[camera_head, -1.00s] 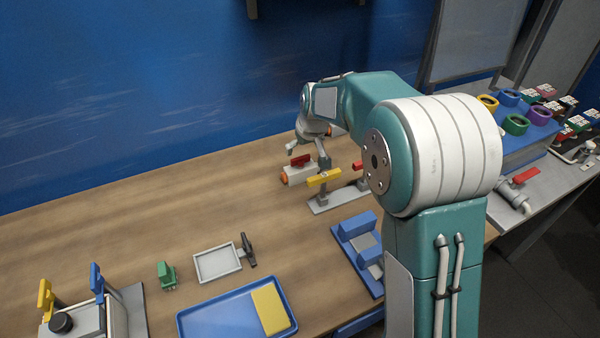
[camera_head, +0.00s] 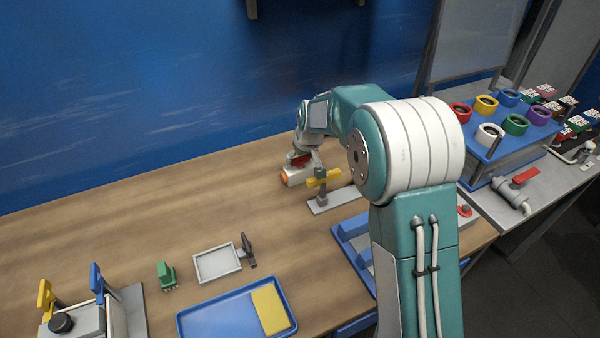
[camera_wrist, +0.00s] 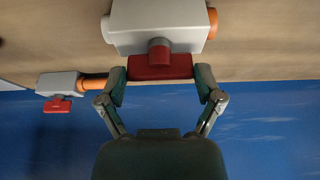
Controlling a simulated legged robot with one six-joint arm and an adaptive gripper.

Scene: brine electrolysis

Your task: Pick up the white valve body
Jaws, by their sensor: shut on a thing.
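The white valve body (camera_head: 296,177) lies on the wooden table near the back, with an orange end at its left and a red handle on top. In the wrist view the white valve body (camera_wrist: 160,25) fills the top, with its red handle (camera_wrist: 160,67) toward me. My gripper (camera_wrist: 161,74) has its two fingers against opposite sides of that handle, shut on it. In the head view my gripper (camera_head: 306,158) is over the valve, partly hiding the handle. The valve appears to rest on the table.
A yellow-handled fixture (camera_head: 323,180) stands close on the right. Nearer are a blue holder (camera_head: 352,228), a blue tray (camera_head: 225,318), a small grey tray (camera_head: 218,263) and a green piece (camera_head: 166,274). Another red-handled valve (camera_wrist: 58,84) shows in the wrist view.

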